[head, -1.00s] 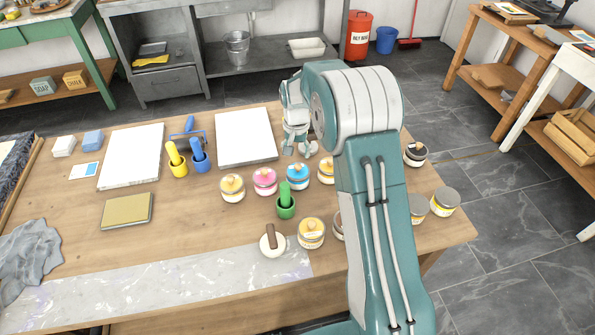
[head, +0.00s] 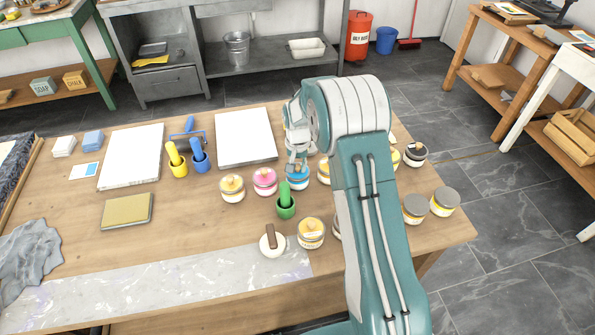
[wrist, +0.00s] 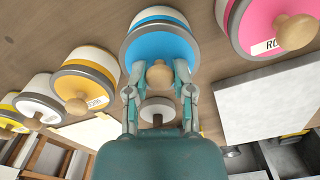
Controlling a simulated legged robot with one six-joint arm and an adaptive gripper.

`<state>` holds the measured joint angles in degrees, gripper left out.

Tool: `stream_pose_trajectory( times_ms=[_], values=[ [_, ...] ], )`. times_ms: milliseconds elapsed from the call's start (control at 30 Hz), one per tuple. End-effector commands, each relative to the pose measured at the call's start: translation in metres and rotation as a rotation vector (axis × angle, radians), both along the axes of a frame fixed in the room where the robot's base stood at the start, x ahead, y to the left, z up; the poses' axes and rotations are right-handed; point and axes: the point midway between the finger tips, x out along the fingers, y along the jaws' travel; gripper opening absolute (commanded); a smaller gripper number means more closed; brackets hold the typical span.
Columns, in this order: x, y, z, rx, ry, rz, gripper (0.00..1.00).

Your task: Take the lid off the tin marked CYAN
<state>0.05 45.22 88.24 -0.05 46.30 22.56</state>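The tin with the blue lid (head: 297,184) stands upright on the wooden table, in a row with other tins. No CYAN marking can be read on it. Its lid is on and fills the top middle of the wrist view (wrist: 160,44), with a round wooden knob (wrist: 159,74). My gripper (head: 297,166) is directly above this tin in the head view and hides part of the lid. In the wrist view my gripper (wrist: 159,80) has one finger on each side of the knob. The fingers are apart, with a slight gap showing beside the knob.
A pink-lidded tin (head: 265,181) and a yellow one (head: 232,188) stand left of the blue tin. Another yellow tin (head: 324,171) stands close right. A green pot (head: 286,208) is just in front. A white slab (head: 245,137) lies behind.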

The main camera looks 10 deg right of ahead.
Motion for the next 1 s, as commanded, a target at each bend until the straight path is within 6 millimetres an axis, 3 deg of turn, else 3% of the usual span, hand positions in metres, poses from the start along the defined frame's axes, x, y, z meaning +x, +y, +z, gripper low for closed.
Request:
stream_pose_trajectory(
  times_ms=[467,667,1000],
  values=[
    [-0.002,0.001,0.001,0.001,0.007,0.001,0.00],
    [-0.001,0.001,0.028,0.001,0.003,0.001,0.00],
    [0.036,-0.005,0.073,0.000,0.001,0.000,0.00]
  ],
)
